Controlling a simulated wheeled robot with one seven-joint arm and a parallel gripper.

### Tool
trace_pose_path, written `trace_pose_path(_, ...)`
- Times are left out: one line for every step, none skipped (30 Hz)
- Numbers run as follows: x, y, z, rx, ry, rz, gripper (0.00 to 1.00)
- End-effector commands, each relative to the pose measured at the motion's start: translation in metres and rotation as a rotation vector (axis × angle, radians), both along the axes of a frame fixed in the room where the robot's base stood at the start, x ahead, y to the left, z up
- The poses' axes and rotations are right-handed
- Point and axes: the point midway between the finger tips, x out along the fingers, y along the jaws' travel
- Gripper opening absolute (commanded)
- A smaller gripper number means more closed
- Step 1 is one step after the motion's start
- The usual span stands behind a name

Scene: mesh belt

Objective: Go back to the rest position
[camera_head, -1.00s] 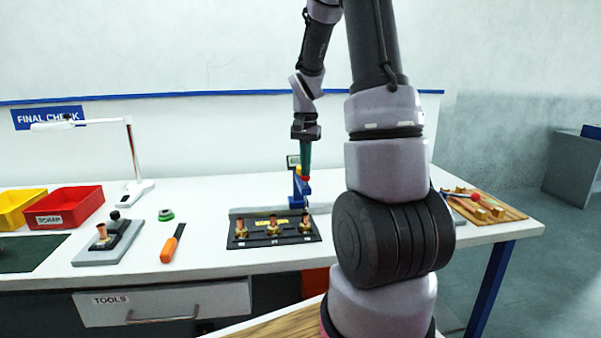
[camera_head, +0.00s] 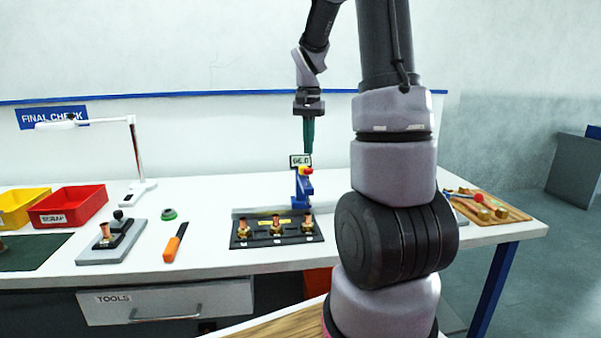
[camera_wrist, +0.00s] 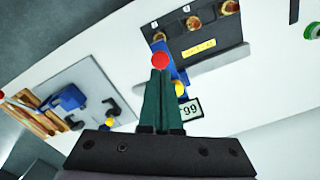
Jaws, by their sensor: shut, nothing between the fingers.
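My gripper (camera_head: 308,152) points down above the back of the white bench, with its green fingers shut and nothing between them. In the head view its tips are just above a blue stand with a small display (camera_head: 301,160) and a red and yellow top. In the wrist view the shut fingers (camera_wrist: 160,75) are in the middle, and a red ball (camera_wrist: 160,60) shows at their tips. The display also shows in the wrist view (camera_wrist: 191,109). I cannot tell whether the tips touch the stand.
A black tray (camera_head: 240,243) with copper and brass fittings lies in front of the stand. Red (camera_head: 68,206) and yellow (camera_head: 20,207) bins, a lamp (camera_head: 137,160), a grey fixture (camera_head: 108,243) and an orange-handled tool (camera_head: 174,243) are left. A wooden board (camera_head: 510,213) lies right.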

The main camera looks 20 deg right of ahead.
Motion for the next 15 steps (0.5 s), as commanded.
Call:
trace_pose_path(0.000, 0.000, 0.000, 0.000, 0.000, 0.000, 0.00)
trace_pose_path(0.000, 0.000, 0.000, 0.000, 0.000, 0.000, 0.00)
trace_pose_path(0.000, 0.000, 0.000, 0.000, 0.000, 0.000, 0.00)
trace_pose_path(0.000, 0.000, 0.000, 0.000, 0.000, 0.000, 0.00)
trace_pose_path(0.000, 0.000, 0.000, 0.000, 0.000, 0.000, 0.00)
trace_pose_path(0.000, 0.001, 0.001, 0.001, -0.002, 0.001, 0.00)
trace_pose_path(-0.001, 0.002, 0.002, 0.001, -0.006, 0.004, 0.00)
trace_pose_path(-0.002, 0.003, 0.005, 0.001, -0.013, 0.007, 0.00)
trace_pose_path(-0.005, 0.006, 0.010, 0.002, -0.026, 0.015, 0.00)
trace_pose_path(-0.008, 0.010, 0.015, 0.005, -0.040, 0.024, 0.00)
trace_pose_path(-0.013, 0.014, 0.021, 0.008, -0.055, 0.034, 0.00)
trace_pose_path(-0.019, 0.021, 0.031, 0.011, -0.082, 0.051, 0.00)
trace_pose_path(-0.025, 0.026, 0.039, 0.014, -0.104, 0.066, 0.00)
trace_pose_path(-0.032, 0.032, 0.047, 0.017, -0.130, 0.082, 0.00)
trace_pose_path(-0.042, 0.041, 0.058, 0.022, -0.165, 0.106, 0.00)
